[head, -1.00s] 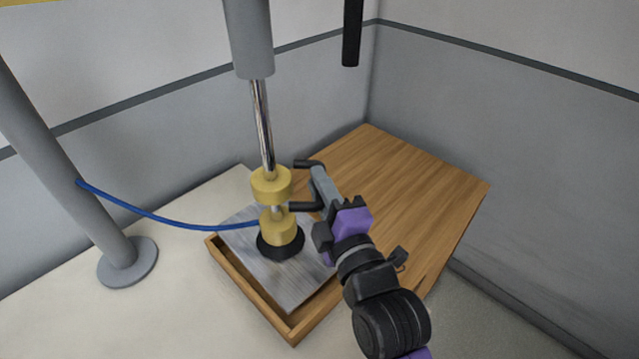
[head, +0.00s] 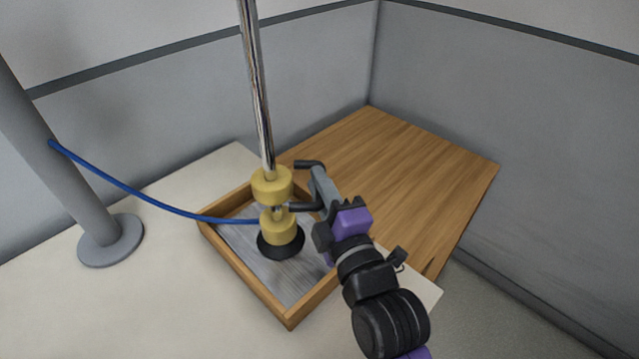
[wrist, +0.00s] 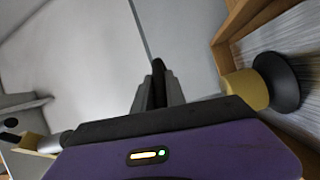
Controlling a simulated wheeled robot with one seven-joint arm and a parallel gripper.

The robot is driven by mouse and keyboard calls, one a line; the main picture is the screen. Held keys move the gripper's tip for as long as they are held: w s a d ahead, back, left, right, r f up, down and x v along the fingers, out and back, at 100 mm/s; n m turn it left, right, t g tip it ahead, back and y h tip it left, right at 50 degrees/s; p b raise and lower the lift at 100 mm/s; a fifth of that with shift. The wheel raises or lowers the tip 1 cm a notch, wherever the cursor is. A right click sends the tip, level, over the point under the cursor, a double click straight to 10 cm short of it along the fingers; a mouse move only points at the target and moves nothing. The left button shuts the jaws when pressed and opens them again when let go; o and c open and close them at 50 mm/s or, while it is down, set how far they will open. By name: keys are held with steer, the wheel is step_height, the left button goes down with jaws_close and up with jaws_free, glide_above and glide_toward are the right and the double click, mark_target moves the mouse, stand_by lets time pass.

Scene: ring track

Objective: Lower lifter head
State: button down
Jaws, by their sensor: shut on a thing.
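The lifter head (head: 272,185) is a pair of yellow collars on a shiny vertical rod (head: 257,85), with a black suction cup (head: 281,241) below. The cup rests on a grey metal plate (head: 284,275). The plate appears to lie within the wooden tray (head: 250,280), below its rim. Black handle bars (head: 305,207) stick out from the head to the right. My gripper (head: 318,187) is shut on a handle beside the collars. In the wrist view the grey fingers are closed around a dark bar (wrist: 158,78), and the cup (wrist: 280,82) shows at right.
A blue hose (head: 150,204) runs from the head to a grey post (head: 60,160) at left. A wooden surface (head: 400,185) lies behind and right of the tray. Grey walls stand behind.

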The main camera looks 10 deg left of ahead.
steer(key=shift+f, duration=0.1)
steer(key=c, duration=1.4)
jaws_free()
steer(key=shift+o, duration=0.2)
steer(key=b+v, duration=0.1)
steer(key=v, duration=0.6)
steer(key=shift+s+d, duration=0.25)
steer(key=shift+s, duration=0.1)
